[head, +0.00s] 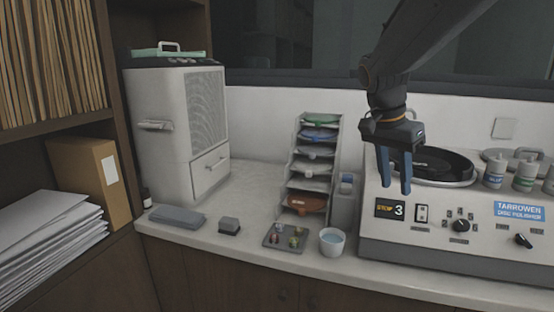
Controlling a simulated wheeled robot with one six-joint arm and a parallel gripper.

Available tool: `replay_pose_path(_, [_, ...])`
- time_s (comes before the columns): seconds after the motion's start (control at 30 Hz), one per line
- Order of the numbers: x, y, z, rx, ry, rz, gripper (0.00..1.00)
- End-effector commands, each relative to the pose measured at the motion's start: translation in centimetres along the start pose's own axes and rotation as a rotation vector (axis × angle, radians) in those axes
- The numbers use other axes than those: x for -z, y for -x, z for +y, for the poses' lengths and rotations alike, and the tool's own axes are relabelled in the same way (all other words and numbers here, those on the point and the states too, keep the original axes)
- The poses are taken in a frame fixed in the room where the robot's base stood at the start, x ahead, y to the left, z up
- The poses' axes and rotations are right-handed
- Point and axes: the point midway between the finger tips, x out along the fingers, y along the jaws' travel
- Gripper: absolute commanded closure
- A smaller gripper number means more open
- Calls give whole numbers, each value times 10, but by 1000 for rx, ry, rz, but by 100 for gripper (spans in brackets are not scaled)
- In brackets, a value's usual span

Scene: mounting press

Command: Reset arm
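My gripper (395,188) hangs at the end of my arm, which comes in from the top right. Its two blue fingers point down and stand apart with nothing between them. The fingers appear clear of the polisher, though the exact height is hard to tell.
A white cabinet machine (178,130) stands on the counter at left. A rack (297,153) of coloured trays stands mid-counter. In front are a grey cloth (177,216), a small grey block (229,225), a tray (270,241) of small pieces and a white cup (332,242).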

Motion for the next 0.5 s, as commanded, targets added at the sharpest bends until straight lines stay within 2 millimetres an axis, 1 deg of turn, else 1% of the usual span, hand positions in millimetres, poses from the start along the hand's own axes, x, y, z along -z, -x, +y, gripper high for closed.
replay_pose_path(0.03, [-10, -9, 3, 3, 44, -17, 67])
replay_pose_path(0.17, [-38, -32, 9, 27, 186, -57, 67])
replay_pose_path(0.27, [-66, -54, 18, 54, 319, -93, 67])
replay_pose_path(0.37, [-103, -81, 33, 94, 488, -135, 67])
replay_pose_path(0.4, [-120, -92, 41, 114, 564, -150, 67])
replay_pose_path(0.5, [-159, -116, 61, 165, 738, -176, 67])
